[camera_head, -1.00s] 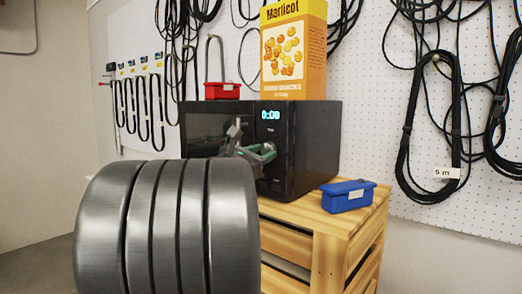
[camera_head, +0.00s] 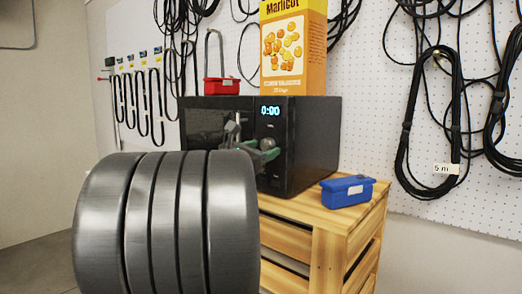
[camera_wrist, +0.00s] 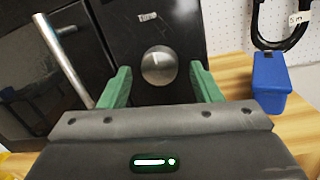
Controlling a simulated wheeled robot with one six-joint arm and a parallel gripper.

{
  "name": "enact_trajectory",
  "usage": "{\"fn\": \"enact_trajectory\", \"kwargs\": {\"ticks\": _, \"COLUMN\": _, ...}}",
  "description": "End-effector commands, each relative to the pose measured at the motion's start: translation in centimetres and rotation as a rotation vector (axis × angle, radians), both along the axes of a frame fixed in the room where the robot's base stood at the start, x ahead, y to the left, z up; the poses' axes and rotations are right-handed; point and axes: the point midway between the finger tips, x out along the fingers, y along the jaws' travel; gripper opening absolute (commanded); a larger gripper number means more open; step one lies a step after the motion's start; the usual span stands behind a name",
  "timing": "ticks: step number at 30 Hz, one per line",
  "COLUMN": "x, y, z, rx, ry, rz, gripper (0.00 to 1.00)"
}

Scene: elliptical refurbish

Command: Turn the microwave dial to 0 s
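The black microwave (camera_head: 315,140) stands on a wooden crate, and its lit display (camera_head: 270,111) reads 0:00. Its round silver dial (camera_wrist: 158,66) shows in the wrist view below a "Time" label, with its mark pointing about straight up in that picture. In the head view the dial (camera_head: 267,143) is partly hidden by my gripper. My gripper (camera_wrist: 160,72) has its two green fingers well apart, one on each side of the dial, with visible gaps, so it is open and empty. In the head view my gripper (camera_head: 263,153) is in front of the control panel.
A blue box (camera_head: 347,191) sits on the crate (camera_head: 330,228) right of the microwave. A yellow-orange carton (camera_head: 293,60) and a red box (camera_head: 222,86) stand on top of the microwave. The microwave door handle (camera_wrist: 65,60) is close to my left finger.

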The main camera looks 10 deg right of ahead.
Motion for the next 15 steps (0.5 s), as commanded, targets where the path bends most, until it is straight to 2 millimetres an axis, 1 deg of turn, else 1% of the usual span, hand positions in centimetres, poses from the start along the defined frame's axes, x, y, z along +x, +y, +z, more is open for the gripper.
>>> {"fn": "enact_trajectory", "kwargs": {"ticks": 5, "x": -0.1, "y": 0.1, "z": 0.0, "rx": 0.000, "ry": -0.001, "rz": 0.000, "gripper": 0.58}}
{"fn": "enact_trajectory", "kwargs": {"ticks": 8, "x": -0.4, "y": 0.6, "z": 0.0, "rx": 0.000, "ry": -0.001, "rz": 0.002, "gripper": 0.58}}
{"fn": "enact_trajectory", "kwargs": {"ticks": 11, "x": -1.3, "y": 1.6, "z": -0.1, "rx": 0.001, "ry": -0.004, "rz": 0.003, "gripper": 0.58}}
{"fn": "enact_trajectory", "kwargs": {"ticks": 15, "x": -3.1, "y": 3.8, "z": -0.4, "rx": 0.000, "ry": -0.003, "rz": 0.006, "gripper": 0.58}}
